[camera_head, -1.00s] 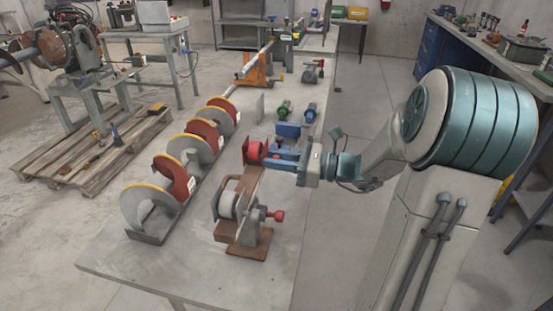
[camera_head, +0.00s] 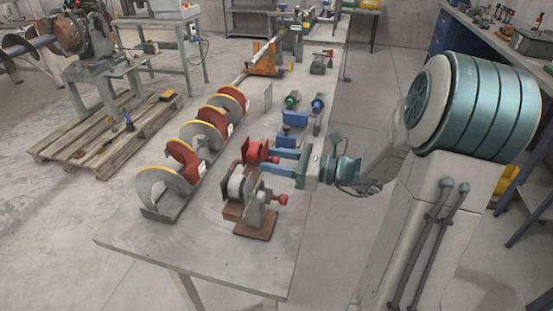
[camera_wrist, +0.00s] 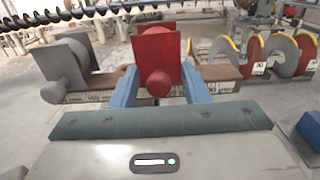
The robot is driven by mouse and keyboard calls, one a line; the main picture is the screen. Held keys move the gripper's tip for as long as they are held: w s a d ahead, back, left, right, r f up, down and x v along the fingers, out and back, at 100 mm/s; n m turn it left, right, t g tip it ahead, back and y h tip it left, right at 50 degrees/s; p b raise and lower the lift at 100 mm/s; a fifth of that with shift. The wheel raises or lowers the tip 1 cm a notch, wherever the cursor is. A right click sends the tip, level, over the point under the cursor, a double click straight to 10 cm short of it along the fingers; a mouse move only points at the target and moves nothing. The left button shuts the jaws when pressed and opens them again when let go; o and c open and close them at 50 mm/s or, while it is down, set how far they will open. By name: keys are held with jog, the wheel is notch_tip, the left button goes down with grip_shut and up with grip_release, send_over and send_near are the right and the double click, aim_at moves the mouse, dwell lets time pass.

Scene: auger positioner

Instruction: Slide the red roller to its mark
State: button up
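In the head view the red roller (camera_head: 254,151) stands at the far part of the brown stand. My gripper (camera_wrist: 160,85) has its blue fingers on either side of the red roller and appears closed on it; the exact contact is hard to see. In the head view my gripper (camera_head: 280,154) reaches in from the right. A grey roller block (camera_wrist: 68,65) stands to the left on the same bar. The mark itself cannot be made out.
In the head view, a red knob (camera_head: 281,198) is at the stand's near right. Auger flights with yellow edges (camera_head: 170,180) lie to the left. A blue block (camera_head: 295,118) and small green and blue tools lie beyond. The near bench top (camera_head: 200,240) is clear.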

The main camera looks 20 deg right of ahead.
jog(key=shift+d, duration=0.1)
jog(key=v, duration=1.3)
jog(key=shift+s+d, duration=0.25)
jog(key=shift+a, duration=0.1)
jog(key=s+a+n+g+h+p, duration=0.2)
jog(key=s+a+n+g+h, duration=0.15)
jog(key=a+n+g, duration=0.2)
jog(key=s+a+n+g+h+p, duration=0.25)
jog(key=s+a+n+g, duration=0.2)
jog(key=a, duration=0.25)
jog(key=s+r+n+t+h+p, duration=0.1)
jog(key=n+h, duration=0.2)
jog(key=n, duration=0.1)
jog(key=r+n+t+h+p, duration=0.1)
jog(key=r+n+h, duration=0.1)
jog(key=n, duration=0.3)
jog(key=s+d+r+n+t+h+p, duration=0.1)
jog(key=n+h, duration=0.3)
jog(key=shift+s+r+n+t+h, duration=0.3)
jog(key=shift+n+t, duration=0.1)
